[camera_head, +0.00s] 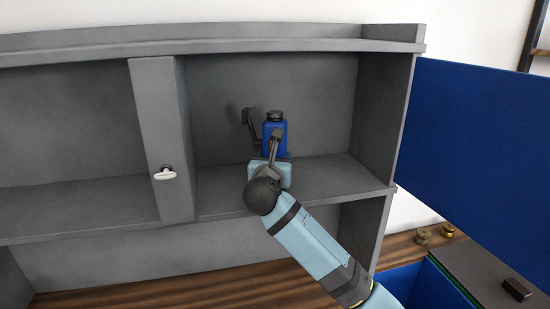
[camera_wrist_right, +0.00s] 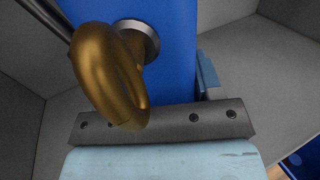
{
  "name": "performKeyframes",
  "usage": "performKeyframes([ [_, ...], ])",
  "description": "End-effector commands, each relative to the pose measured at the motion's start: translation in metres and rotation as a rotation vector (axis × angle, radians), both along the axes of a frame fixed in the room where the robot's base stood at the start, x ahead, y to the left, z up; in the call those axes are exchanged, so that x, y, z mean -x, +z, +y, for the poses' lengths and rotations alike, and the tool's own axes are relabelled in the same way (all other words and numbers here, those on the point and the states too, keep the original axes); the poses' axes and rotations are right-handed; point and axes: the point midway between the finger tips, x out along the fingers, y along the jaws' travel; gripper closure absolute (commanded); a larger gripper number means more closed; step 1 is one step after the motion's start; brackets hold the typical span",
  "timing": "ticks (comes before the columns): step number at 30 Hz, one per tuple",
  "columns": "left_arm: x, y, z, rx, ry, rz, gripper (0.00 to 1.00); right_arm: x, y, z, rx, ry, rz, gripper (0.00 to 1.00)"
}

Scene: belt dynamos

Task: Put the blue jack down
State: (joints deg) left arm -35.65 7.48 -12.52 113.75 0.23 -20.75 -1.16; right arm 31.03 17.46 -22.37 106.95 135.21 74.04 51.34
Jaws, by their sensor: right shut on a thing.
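The blue jack (camera_head: 274,130) is a blue block with a dark round cap. It is upright in the right-hand compartment of the grey shelf unit (camera_head: 300,197). My right gripper (camera_head: 262,125) reaches into this compartment and is shut on the jack. Its lower part is hidden behind my gripper, so I cannot tell whether it touches the shelf board. In the right wrist view the jack's blue face (camera_wrist_right: 178,50) fills the middle, close to the gripper's palm (camera_wrist_right: 165,122). A gold curved hook (camera_wrist_right: 112,80) with a grey collar stands out from it. My left gripper is out of view.
A grey upright post with a white knob (camera_head: 164,173) stands left of the compartment. A large blue panel (camera_head: 480,140) is at the right. Small brass parts (camera_head: 447,230) and a dark block (camera_head: 517,289) lie at lower right. The shelf board around the jack looks clear.

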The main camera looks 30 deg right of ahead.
Motion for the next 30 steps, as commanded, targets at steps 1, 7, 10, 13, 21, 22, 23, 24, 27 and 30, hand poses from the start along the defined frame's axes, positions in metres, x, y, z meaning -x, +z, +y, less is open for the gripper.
performKeyframes([
  [1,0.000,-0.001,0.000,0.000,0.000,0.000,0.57,0.000,0.001,0.000,0.000,0.000,-0.005,1.00],
  [7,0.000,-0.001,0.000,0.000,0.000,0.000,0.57,0.000,-0.002,0.000,-0.001,0.000,0.001,0.15],
  [10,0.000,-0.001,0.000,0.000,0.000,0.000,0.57,0.000,-0.002,0.000,-0.001,0.000,0.001,0.15],
  [13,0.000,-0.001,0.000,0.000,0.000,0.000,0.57,0.000,-0.002,0.000,-0.001,0.000,0.001,0.15],
  [21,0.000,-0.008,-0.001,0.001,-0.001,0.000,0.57,0.019,-0.003,0.016,-0.005,0.004,0.000,0.15],
  [22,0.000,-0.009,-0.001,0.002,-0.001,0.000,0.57,0.025,-0.003,0.020,-0.006,0.003,-0.001,0.15],
  [23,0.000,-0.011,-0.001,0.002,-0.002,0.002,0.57,0.030,-0.003,0.023,-0.005,0.003,0.000,0.15],
  [24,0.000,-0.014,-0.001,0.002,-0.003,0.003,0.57,0.037,-0.004,0.029,-0.006,0.004,0.000,0.15],
  [27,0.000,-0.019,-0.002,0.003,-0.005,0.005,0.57,0.055,-0.003,0.043,-0.006,0.004,-0.001,0.15],
  [30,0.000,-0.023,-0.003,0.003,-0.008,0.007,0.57,0.071,-0.003,0.054,-0.004,0.003,0.001,0.15],
])
